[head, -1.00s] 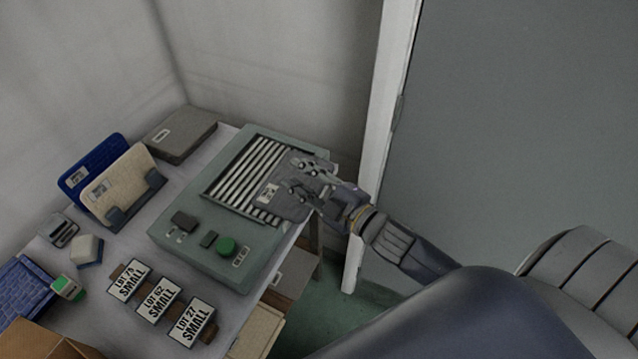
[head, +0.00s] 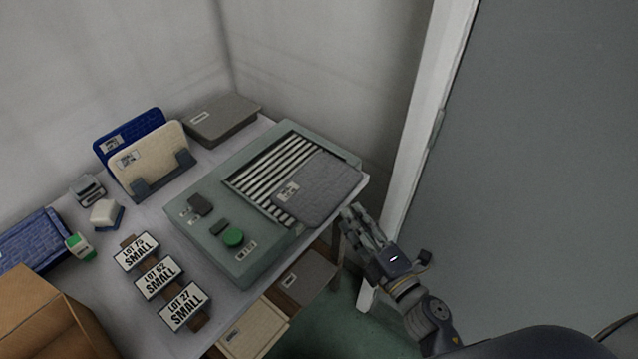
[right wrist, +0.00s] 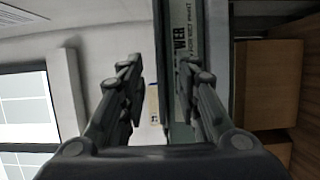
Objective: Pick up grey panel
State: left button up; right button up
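A grey panel (head: 316,190) with a white label lies flat on the right part of the slatted grey-green machine (head: 262,255) on the table. My right gripper (head: 353,215) is just off the table's right edge, beside and apart from the panel. In the right wrist view the right gripper (right wrist: 164,95) has its fingers spread with nothing held between them. My left gripper is not in view.
A blue panel (head: 128,132) and a cream panel (head: 150,160) stand in a rack. A grey box (head: 222,120) sits behind. Lot signs (head: 158,277) stand in front. A cardboard box (head: 40,315) is at lower left. A door frame (head: 425,130) rises at right.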

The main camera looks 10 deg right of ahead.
aim_at(338, 202)
jog(key=x, duration=0.1)
jog(key=p+x, duration=0.1)
jog(key=x, duration=0.3)
jog(key=shift+a+r, duration=0.15)
jog(key=shift+a, duration=0.15)
jog(key=shift+w+a, duration=0.15)
jog(key=shift+w, duration=0.35)
jog(key=shift+c, duration=0.6)
grip_shut()
